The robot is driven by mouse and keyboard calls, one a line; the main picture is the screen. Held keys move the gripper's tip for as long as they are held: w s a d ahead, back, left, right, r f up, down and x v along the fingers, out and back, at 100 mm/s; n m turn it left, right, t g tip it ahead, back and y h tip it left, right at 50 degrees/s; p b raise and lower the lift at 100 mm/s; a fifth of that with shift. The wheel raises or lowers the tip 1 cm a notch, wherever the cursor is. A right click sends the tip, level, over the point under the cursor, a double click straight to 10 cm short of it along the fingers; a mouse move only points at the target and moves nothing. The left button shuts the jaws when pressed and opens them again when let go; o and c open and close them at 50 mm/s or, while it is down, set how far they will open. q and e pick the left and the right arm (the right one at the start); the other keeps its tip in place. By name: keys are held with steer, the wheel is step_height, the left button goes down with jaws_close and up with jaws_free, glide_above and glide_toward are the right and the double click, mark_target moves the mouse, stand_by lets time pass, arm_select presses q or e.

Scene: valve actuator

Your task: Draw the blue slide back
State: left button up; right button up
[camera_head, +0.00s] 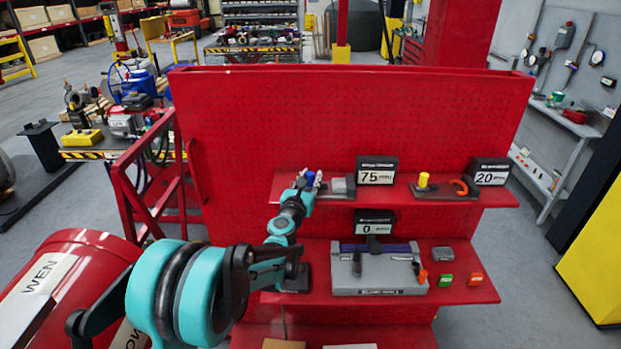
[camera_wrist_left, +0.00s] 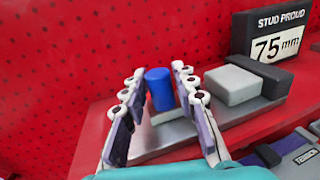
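The blue slide shows as an upright blue cylindrical knob (camera_wrist_left: 159,89) on a grey metal base (camera_wrist_left: 160,138) on the upper red shelf. In the head view the knob (camera_head: 310,177) is small and partly covered by my gripper. My left gripper (camera_wrist_left: 158,73) is open, with one pale finger on each side of the knob. The fingers stand close to it; contact is not clear. In the head view my left gripper (camera_head: 308,182) reaches the left part of the upper shelf. My right gripper is not in view.
A grey block (camera_wrist_left: 234,84) sits right of the knob, beside a "STUD PROUD 75 mm" sign (camera_wrist_left: 272,47). The red perforated panel (camera_head: 330,120) rises behind. A yellow knob (camera_head: 423,180) stands farther right. A grey fixture (camera_head: 380,275) is on the lower shelf (camera_head: 470,296).

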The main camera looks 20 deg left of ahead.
arm_select(q)
jaws_close()
steer(key=a, duration=0.1)
steer(key=s+a, duration=0.1)
steer(key=a, duration=0.1)
steer(key=shift+a+b, duration=0.2)
steer(key=shift+b, duration=0.2)
steer(key=o, duration=0.6)
jaws_free()
steer(key=shift+w+d, duration=0.1)
steer(key=s, duration=1.2)
